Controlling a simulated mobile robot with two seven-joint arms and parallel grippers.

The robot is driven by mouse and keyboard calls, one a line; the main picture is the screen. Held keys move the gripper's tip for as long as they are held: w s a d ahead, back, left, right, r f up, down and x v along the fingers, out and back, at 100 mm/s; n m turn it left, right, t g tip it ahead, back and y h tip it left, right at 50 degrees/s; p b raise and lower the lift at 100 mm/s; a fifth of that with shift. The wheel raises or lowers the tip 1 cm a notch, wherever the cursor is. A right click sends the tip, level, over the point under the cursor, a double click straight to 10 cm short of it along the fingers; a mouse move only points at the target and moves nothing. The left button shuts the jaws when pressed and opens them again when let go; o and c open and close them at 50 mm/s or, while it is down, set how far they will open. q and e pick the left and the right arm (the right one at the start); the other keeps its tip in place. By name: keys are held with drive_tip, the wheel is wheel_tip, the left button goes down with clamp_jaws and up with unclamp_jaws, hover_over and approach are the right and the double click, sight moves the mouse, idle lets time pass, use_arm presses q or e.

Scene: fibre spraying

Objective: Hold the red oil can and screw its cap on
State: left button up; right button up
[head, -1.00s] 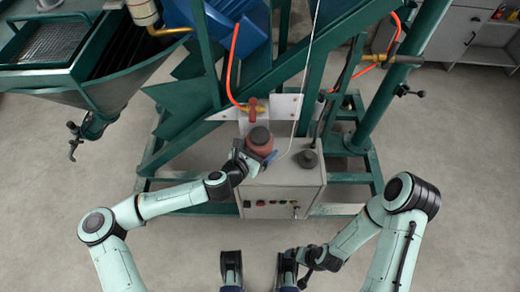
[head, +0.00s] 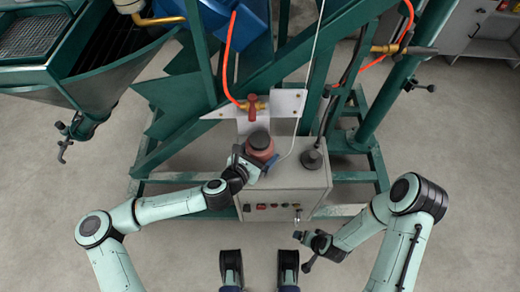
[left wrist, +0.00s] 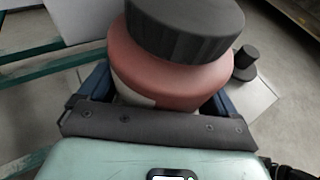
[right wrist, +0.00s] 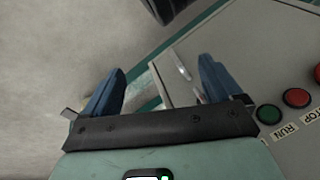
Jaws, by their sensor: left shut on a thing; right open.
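The red oil can (head: 261,154) is upright at the grey control box, with a wide black ribbed cap (head: 260,140) on its top. I cannot tell how tightly the cap sits. My left gripper (head: 254,161) is shut around the can's body from the left. In the left wrist view the can (left wrist: 180,80) sits between the blue fingers, below the black cap (left wrist: 185,25). My right gripper (head: 298,236) is open and empty, in front of the control box and to the right of the can. In the right wrist view its fingers (right wrist: 160,90) are spread, with nothing between them.
The grey control box (head: 290,190) has buttons on its front. A red-handled valve (head: 253,106) and green frame beams rise behind. Open floor lies in front.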

use_arm(q)
drive_tip(key=shift+s+r, duration=0.15)
drive_tip(key=shift+r, duration=0.05)
use_arm(e)
drive_tip(key=shift+s+r, duration=0.1)
drive_tip(key=shift+s, duration=0.05)
use_arm(q)
drive_tip(key=shift+f, duration=0.15)
drive_tip(key=o, duration=1.7)
drive_tip(key=shift+f, duration=0.1)
drive_tip(key=shift+o, duration=0.2)
drive_tip(key=shift+r, duration=0.25)
drive_tip(key=p+v, duration=0.3)
drive_tip(key=v, duration=0.9)
use_arm(e)
drive_tip(key=s+a+r+g+y, duration=0.1)
drive_tip(key=s+a+r, duration=0.1)
drive_tip(key=s, duration=0.3)
drive_tip(key=shift+s+a+r+g, duration=0.15)
drive_tip(key=shift+a+r+g, duration=0.2)
drive_tip(key=shift+r, duration=0.45)
use_arm(q)
drive_tip(key=shift+p, duration=0.3)
